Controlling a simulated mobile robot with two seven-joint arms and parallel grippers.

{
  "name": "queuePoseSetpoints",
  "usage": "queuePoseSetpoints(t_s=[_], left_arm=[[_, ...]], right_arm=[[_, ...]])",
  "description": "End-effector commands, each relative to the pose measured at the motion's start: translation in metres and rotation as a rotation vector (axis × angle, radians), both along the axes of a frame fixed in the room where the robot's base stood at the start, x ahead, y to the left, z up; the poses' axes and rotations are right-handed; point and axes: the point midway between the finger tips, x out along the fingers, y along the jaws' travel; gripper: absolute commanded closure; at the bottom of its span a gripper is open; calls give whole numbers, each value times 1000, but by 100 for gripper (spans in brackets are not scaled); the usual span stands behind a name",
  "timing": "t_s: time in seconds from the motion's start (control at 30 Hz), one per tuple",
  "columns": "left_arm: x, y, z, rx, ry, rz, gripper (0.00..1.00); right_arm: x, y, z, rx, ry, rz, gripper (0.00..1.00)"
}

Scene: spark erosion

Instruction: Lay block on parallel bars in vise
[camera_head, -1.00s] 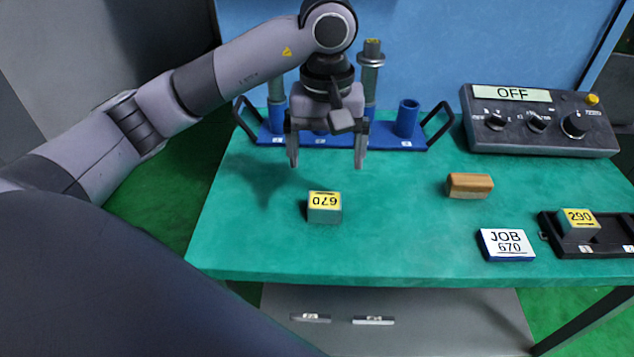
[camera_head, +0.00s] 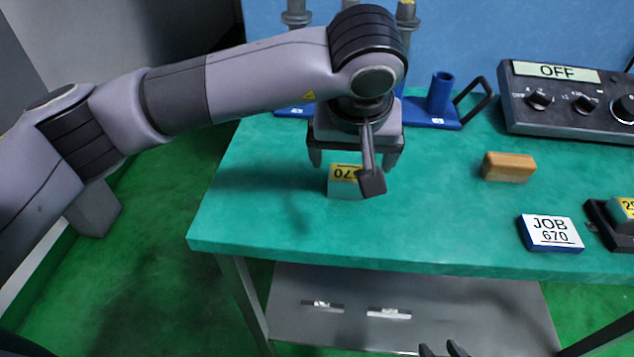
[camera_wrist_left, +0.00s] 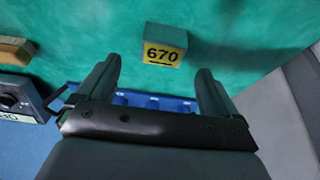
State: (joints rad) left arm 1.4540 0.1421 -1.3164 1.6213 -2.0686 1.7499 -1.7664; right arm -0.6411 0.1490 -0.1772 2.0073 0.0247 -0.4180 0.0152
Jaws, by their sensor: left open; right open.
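The block (camera_head: 345,187) is a small grey-green cuboid with a yellow 670 label, resting on the green table. It also shows in the left wrist view (camera_wrist_left: 165,45), just beyond the fingertips. My left gripper (camera_head: 354,165) is open and empty above the block, pointing down, one finger to each side in the head view; the wrist camera link partly covers the block. Only the dark fingertips of my right gripper (camera_head: 443,349) show at the bottom edge, apart and empty. No vise or parallel bars can be made out on the table.
A blue holder rack (camera_head: 437,112) stands behind the arm. A control box (camera_head: 570,105) reading OFF, a brown block (camera_head: 508,167), a JOB 670 card (camera_head: 551,233) and a dark tray (camera_head: 603,227) with another labelled block are at right. The table's front edge is clear.

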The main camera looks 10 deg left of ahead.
Motion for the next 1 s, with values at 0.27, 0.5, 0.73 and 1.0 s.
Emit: queuePoseSetpoints(t_s=[0.27,0.5,0.73,1.0], left_arm=[[8,-2,-21,3,-3,-6,6],[19,2,-49,3,-1,-4,6],[27,2,-67,2,-5,-6,6],[27,2,-66,3,-6,-6,32]], right_arm=[[0,-1,1,-1,1,-1,54],[0,-3,4,-5,-2,-4,54],[-1,-5,2,-8,-1,-6,54],[-2,-4,0,-4,3,-10,54]])
